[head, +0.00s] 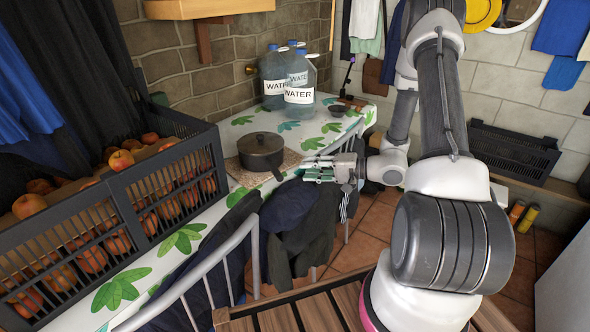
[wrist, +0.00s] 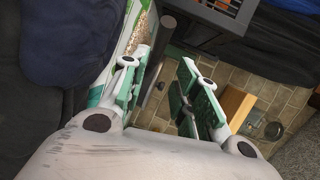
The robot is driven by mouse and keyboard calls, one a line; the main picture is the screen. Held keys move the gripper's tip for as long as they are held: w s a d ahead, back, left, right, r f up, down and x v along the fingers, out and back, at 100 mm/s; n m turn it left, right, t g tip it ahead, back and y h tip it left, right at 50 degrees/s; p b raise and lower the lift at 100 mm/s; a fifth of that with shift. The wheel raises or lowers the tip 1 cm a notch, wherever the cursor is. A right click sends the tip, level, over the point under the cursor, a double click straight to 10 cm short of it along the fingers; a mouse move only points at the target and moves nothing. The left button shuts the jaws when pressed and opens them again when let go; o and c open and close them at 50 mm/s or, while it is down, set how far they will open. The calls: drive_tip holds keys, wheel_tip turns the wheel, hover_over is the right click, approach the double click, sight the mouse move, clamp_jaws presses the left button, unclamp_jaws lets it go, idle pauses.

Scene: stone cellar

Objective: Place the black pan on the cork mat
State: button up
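The black pan (head: 262,152), dark and round with a knobbed lid, sits upright on the speckled tan cork mat (head: 291,160) on the table. Its short handle points toward the front right. My gripper (head: 306,168) is just right of the pan, at the mat's right edge, with its fingers toward the pan. In the wrist view my gripper (wrist: 164,88) is open, its green-padded fingers well apart. A dark bar, which looks like the pan handle (wrist: 152,82), shows between them; I cannot tell whether it touches them. A strip of mat (wrist: 143,27) shows there too.
Leaf-patterned cloth (head: 215,215) is bare in front of the crate.

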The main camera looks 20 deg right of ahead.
drive_tip(key=shift+v, duration=0.95)
drive_tip(key=s+a+r+n+g+h, duration=0.25)
drive_tip(key=s+r+g, duration=0.25)
drive_tip(key=s+r, duration=0.35)
drive_tip(key=s+a+r+n+g+h, duration=0.2)
drive_tip(key=s+r+n+g, duration=0.2)
drive_tip(key=s+r, duration=0.4)
drive_tip(key=s+d+r+t+h, duration=0.4)
drive_tip(key=s+d+r+h, duration=0.4)
drive_tip(key=s+d+r, duration=0.1)
drive_tip(key=shift+s+d, duration=0.35)
drive_tip(key=shift+s, duration=0.1)
